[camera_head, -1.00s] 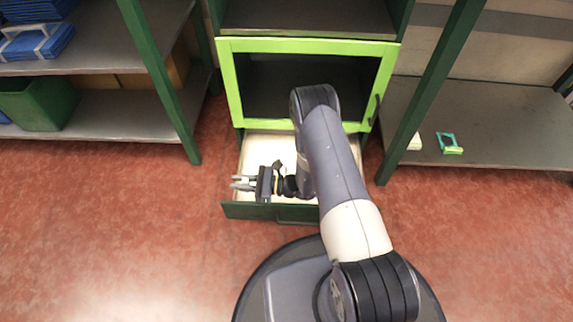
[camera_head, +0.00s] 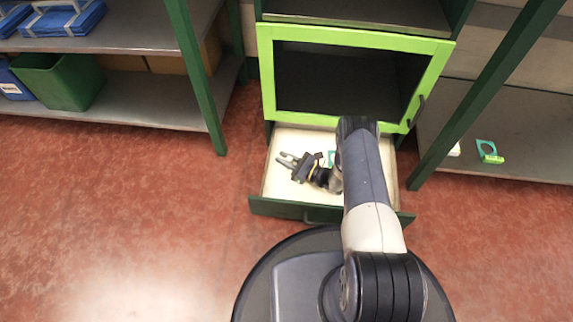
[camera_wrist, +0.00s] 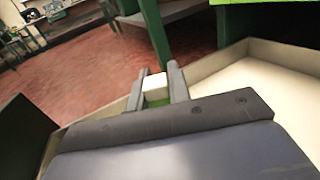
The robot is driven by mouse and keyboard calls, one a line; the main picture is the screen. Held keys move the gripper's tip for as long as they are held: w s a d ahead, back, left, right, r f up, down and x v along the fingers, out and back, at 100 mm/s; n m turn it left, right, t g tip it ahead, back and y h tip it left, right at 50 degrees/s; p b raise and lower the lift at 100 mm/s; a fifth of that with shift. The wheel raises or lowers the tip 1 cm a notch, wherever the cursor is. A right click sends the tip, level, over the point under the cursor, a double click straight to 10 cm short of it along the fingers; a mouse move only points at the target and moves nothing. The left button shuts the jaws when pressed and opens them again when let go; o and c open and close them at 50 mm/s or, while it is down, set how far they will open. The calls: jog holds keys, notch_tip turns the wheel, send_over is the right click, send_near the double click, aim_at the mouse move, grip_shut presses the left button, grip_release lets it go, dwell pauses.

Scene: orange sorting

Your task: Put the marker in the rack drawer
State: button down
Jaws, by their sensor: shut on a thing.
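The rack drawer (camera_head: 275,208) is pulled open below the lime-green framed compartment, with a pale inside. My gripper (camera_head: 286,161) is over the left part of the open drawer, its fingers pointing left. In the wrist view my gripper (camera_wrist: 163,82) is shut on a small white and green piece, which I take for the marker (camera_wrist: 155,82). Only a short part of it shows between the fingers. The drawer's pale wall and floor (camera_wrist: 275,95) show around the gripper there. A small teal thing (camera_head: 331,156) shows behind my wrist, within the drawer's outline.
The lime-green frame (camera_head: 350,36) of the rack stands just above the drawer. Green posts (camera_head: 198,80) of the shelves stand on both sides. A teal and green item (camera_head: 488,151) lies on the right shelf. Red floor is clear left of the drawer.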

jog(key=shift+f+b, duration=0.4)
jog(key=shift+f, duration=0.9)
jog(key=shift+f, duration=0.15)
jog(key=c, duration=1.3)
grip_release()
jog(key=shift+s+d+r, duration=0.15)
jog(key=shift+d+r, duration=0.05)
jog(key=p+v, duration=0.2)
jog(key=v, duration=0.5)
jog(key=shift+f, duration=0.1)
